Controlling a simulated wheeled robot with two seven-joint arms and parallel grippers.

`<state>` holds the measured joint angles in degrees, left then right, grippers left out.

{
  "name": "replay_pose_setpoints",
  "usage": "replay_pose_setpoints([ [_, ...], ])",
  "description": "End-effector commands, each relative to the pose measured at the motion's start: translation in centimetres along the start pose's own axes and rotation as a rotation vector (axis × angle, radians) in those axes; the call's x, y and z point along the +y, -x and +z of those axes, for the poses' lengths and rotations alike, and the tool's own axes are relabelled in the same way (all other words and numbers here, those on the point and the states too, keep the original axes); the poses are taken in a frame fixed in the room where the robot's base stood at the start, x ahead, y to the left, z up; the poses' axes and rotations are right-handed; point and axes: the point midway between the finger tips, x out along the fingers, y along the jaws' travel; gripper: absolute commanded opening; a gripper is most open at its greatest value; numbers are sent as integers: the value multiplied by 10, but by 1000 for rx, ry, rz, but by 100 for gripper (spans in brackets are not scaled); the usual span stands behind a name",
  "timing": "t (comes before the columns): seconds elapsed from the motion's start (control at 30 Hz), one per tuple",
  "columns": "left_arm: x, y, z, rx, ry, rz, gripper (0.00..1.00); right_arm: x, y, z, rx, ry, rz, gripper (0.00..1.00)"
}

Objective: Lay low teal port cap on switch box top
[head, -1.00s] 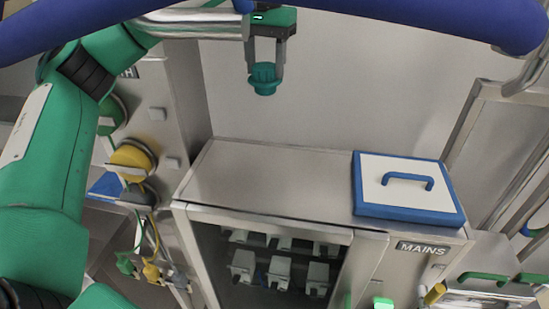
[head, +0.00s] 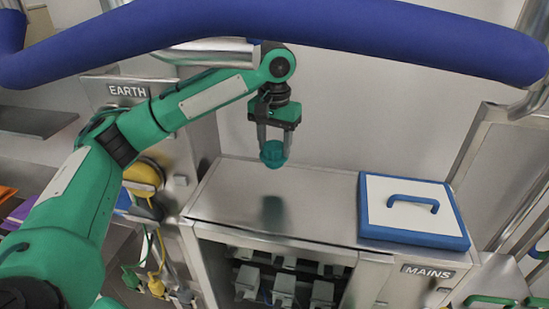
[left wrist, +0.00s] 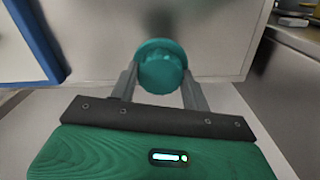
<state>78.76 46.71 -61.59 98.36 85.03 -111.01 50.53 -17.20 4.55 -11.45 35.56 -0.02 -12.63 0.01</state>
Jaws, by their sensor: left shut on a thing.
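The low teal port cap (head: 273,153) is held between the fingers of my left gripper (head: 273,142), above the back part of the switch box top. The cap also shows in the left wrist view (left wrist: 160,66), between the two grey fingers (left wrist: 159,88). The switch box (head: 300,205) is a steel cabinet with a MAINS label and an open front. Its flat top has a bare left part, where a dark reflection or shadow lies below the cap. A clear gap shows between cap and top. My right gripper is not in view.
A white and blue lid with a blue handle (head: 413,208) lies on the right part of the top. A thick blue pipe (head: 300,38) crosses in front of the upper view. The EARTH panel (head: 127,90) with yellow and blue fittings stands at left. A wall is behind.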

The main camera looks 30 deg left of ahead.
Motion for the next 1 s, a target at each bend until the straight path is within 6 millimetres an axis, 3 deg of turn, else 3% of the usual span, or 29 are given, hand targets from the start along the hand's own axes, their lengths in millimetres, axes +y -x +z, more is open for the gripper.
replay_pose_setpoints([
  [0.5,0,-56,0,0,1,0,16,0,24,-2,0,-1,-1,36],
  [0.87,0,-61,0,1,0,1,16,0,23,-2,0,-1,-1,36],
  [0.9,0,-61,0,1,0,1,53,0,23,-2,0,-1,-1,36],
  [1.0,0,-60,0,1,0,1,69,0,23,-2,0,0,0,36],
])
